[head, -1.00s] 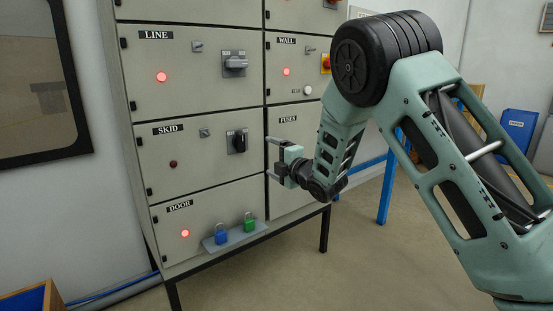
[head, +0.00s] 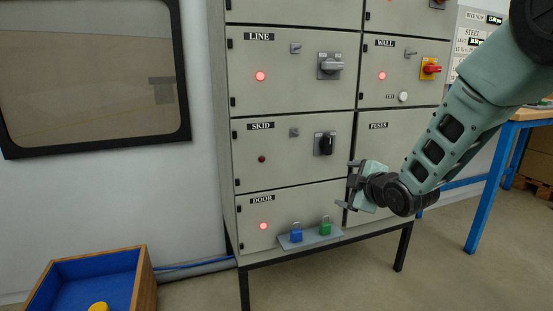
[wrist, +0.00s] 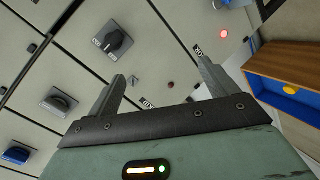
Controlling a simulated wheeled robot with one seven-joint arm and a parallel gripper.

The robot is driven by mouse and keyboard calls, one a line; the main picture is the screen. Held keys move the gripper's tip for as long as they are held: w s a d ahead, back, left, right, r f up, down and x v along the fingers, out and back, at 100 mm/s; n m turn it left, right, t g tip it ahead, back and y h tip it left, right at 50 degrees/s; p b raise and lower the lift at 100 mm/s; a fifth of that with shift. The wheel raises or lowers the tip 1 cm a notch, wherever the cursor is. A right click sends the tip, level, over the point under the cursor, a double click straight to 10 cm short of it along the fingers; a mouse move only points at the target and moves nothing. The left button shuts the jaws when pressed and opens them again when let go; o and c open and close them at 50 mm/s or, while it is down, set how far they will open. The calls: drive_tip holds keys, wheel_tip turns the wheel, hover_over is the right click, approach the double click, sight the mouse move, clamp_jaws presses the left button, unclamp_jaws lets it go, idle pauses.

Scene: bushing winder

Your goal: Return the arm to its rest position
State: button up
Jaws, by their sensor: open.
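My gripper (head: 347,188) is open and empty in the head view, in front of the lower right part of the grey cabinet, near the SKID and FUSES panels. Its two fingers point left and are apart from the cabinet's switches. In the wrist view my gripper (wrist: 160,85) shows both fingers spread with nothing between them. My arm reaches in from the right edge of the head view, bent at the elbow.
The cabinet (head: 290,165) carries rotary switches and lamps; the SKID lamp (head: 262,158) is dark. A blue padlock (head: 296,234) and a green padlock (head: 325,227) sit on its small shelf. A blue-lined wooden box (head: 75,283) stands lower left; a blue-legged table (head: 490,185) stands right.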

drive_tip(key=s+a+f+m+g, duration=0.1)
drive_tip(key=s+a+m+g, duration=0.25)
drive_tip(key=s, duration=0.75)
drive_tip(key=s+a+f+m+g, duration=0.2)
drive_tip(key=s+a+g, duration=0.25)
drive_tip(key=s, duration=0.65)
drive_tip(key=s+d+m+g+h, duration=0.25)
drive_tip(key=s+g, duration=0.25)
drive_tip(key=s, duration=1.5)
wheel_tip(320, 180, up, 26)
drive_tip(key=p, duration=2.7)
drive_tip(key=shift+w+a+r+h, duration=0.2)
drive_tip(key=shift+r+h, duration=0.05)
drive_tip(key=shift+h, duration=0.1)
